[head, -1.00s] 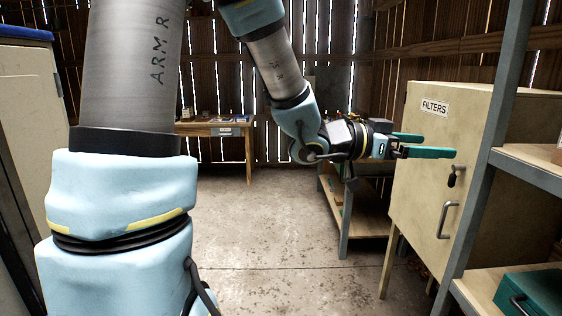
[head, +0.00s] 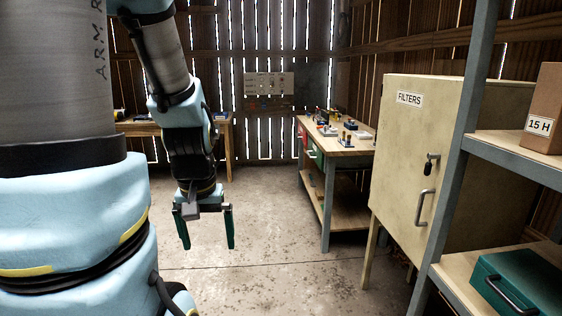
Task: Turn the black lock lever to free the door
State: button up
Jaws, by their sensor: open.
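The cream cabinet labelled FILTERS (head: 400,165) stands on the right, and its door looks shut. The black lock lever (head: 430,160) sits on the door, above a grey curved pull handle (head: 424,207). My gripper (head: 206,246) is to the left of the cabinet, well apart from it. It hangs pointing down over the open floor, with its two green fingers spread and nothing between them.
A grey-framed shelf (head: 510,150) stands in front of the cabinet's right side, holding a cardboard box (head: 545,110) and a green case (head: 518,285). A workbench (head: 350,148) with small items stands behind the cabinet. The concrete floor (head: 270,240) between is clear.

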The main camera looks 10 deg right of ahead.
aim_at(427, 170)
jog(key=i+l, duration=0.6)
jog(key=i, duration=0.25)
